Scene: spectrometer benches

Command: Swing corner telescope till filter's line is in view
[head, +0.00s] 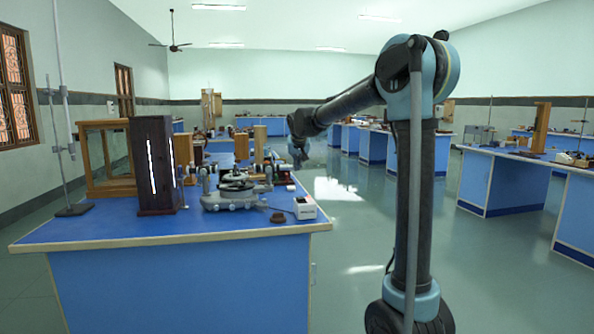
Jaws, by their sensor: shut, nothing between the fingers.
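A spectrometer (232,190) with a round central table and a grey base stands on the near blue bench (190,236), by its front right part. Short tubes stick out from it to the left and right; I cannot tell which one is the telescope. A tall dark lamp box (146,187) with bright vertical slits stands to its left. My gripper (299,160) hangs above and to the right of the spectrometer, small in view. It is shut and empty, and appears apart from the instrument. I cannot make out a filter or any line.
A small white box (305,208) with a display and a small brown block (278,217) lie near the bench's front right corner. A wooden glass case (105,160) and a retort stand (72,208) are at the left. Open floor lies right of the bench; other benches (507,180) stand beyond.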

